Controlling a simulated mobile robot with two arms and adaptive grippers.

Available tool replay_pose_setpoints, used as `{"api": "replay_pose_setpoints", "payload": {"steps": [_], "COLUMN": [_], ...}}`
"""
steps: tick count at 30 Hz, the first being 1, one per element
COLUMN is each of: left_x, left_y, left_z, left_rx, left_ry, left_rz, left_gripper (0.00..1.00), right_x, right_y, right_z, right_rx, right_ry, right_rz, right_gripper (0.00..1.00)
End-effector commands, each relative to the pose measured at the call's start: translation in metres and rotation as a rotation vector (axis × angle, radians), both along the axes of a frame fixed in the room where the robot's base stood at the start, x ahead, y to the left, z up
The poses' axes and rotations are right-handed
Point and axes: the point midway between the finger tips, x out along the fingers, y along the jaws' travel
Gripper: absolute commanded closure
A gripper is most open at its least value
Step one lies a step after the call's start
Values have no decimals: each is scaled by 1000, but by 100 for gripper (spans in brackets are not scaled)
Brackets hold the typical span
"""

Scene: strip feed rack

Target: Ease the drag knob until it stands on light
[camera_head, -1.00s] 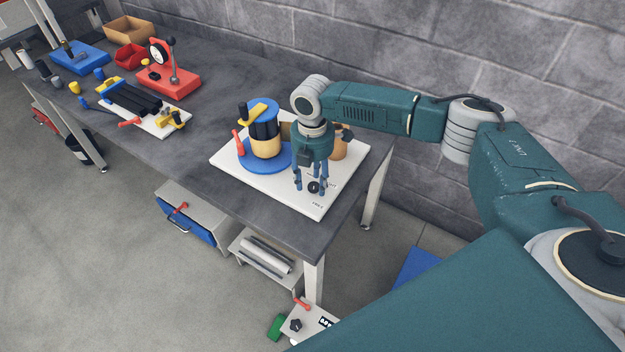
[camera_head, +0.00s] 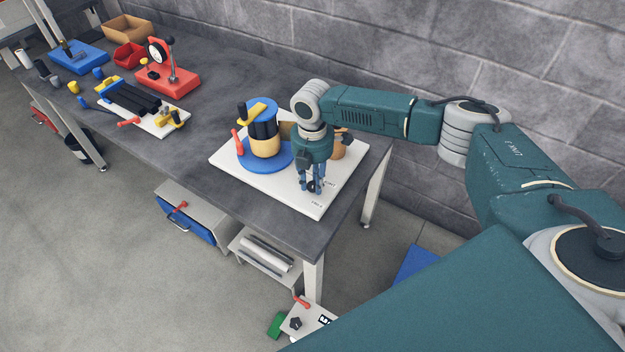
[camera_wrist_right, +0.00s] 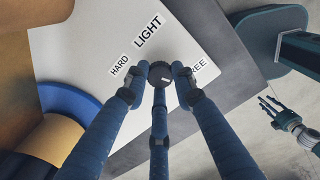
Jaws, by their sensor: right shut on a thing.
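The drag knob (camera_wrist_right: 160,73) is a small dark round knob on the white base plate (camera_head: 225,157). In the right wrist view it sits between the label HARD on its left, LIGHT above and FREE on its right. A small white mark shows at its lower right edge; exactly where it points is hard to tell. My right gripper (camera_wrist_right: 160,80) is shut on the knob, its three blue fingers around it; it also shows in the head view (camera_head: 312,188), pointing down. My left gripper (camera_wrist_right: 268,104) shows only in the right wrist view, fingers spread, empty, away from the plate.
On the same plate stand a blue disc (camera_head: 262,167) with a yellow-and-black reel and a red handle (camera_head: 238,142). The plate lies near the bench's (camera_head: 200,170) front right corner. A red gauge stand (camera_head: 168,80) and other fixtures stand farther left, with bare bench between.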

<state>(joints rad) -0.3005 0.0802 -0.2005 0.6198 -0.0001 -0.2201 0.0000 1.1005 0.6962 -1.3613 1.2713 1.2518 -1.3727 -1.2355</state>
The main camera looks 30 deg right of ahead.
Motion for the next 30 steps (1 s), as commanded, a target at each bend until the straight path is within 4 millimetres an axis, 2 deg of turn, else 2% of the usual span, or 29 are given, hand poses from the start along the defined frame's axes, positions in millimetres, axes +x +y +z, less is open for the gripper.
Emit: {"api": "replay_pose_setpoints", "payload": {"steps": [1,8,21,30], "left_x": [0,0,1,1], "left_y": [0,0,0,0], "left_z": [4,21,58,75], "left_rx": [0,0,0,0], "left_ry": [0,0,-1,-1], "left_rz": [0,1,1,1], "left_gripper": [60,60,60,60], "right_x": [-3,-3,-1,2], "right_y": [6,8,10,9], "right_z": [1,2,2,1], "right_rx": [10,12,15,16], "right_ry": [7,11,12,9], "right_rz": [-13,-154,-562,-808], "right_gripper": [100,100,100,100]}}
